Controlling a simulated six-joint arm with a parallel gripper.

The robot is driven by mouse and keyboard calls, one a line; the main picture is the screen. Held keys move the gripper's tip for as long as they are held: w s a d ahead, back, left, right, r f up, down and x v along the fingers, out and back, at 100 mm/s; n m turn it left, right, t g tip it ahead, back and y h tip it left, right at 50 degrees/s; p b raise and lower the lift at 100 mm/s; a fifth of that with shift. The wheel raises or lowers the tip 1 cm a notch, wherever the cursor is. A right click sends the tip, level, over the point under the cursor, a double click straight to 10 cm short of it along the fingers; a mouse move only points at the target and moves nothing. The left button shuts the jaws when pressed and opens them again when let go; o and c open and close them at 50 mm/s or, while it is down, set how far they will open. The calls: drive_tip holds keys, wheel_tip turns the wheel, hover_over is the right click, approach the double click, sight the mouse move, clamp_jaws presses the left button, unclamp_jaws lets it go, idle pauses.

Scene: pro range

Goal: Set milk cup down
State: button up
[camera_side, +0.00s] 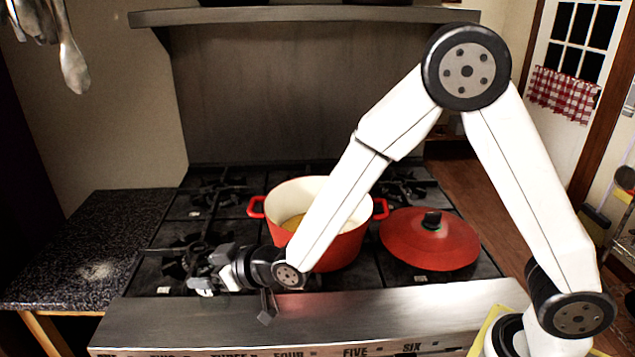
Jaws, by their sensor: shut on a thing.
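My gripper (208,271) is low over the front left of the stove, at the end of my arm, which reaches in from the right. It is shut on a small pale thing (203,287), which I take to be the milk cup. The cup is small and partly hidden by the dark fingers, so its shape and contents are unclear. I cannot tell whether it touches the stove top or hangs just above it.
A red pot (345,250) with a yellowish content stands on the burners, right of my gripper and partly behind my arm. A red lid (430,240) lies farther right. A dark speckled counter (60,250) with a pale powdery patch (97,270) is at left, otherwise clear.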

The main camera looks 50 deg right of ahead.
drive_tip(key=shift+f, duration=0.65)
drive_tip(key=shift+f, duration=0.1)
drive_tip(key=shift+f, duration=1.65)
drive_tip(key=shift+f, duration=0.1)
drive_tip(key=o, duration=1.3)
drive_tip(key=shift+f, duration=0.1)
drive_tip(key=shift+c, duration=0.2)
drive_tip(key=shift+r, duration=0.25)
drive_tip(key=v, duration=1.2)
drive_tip(key=shift+d+f, duration=0.1)
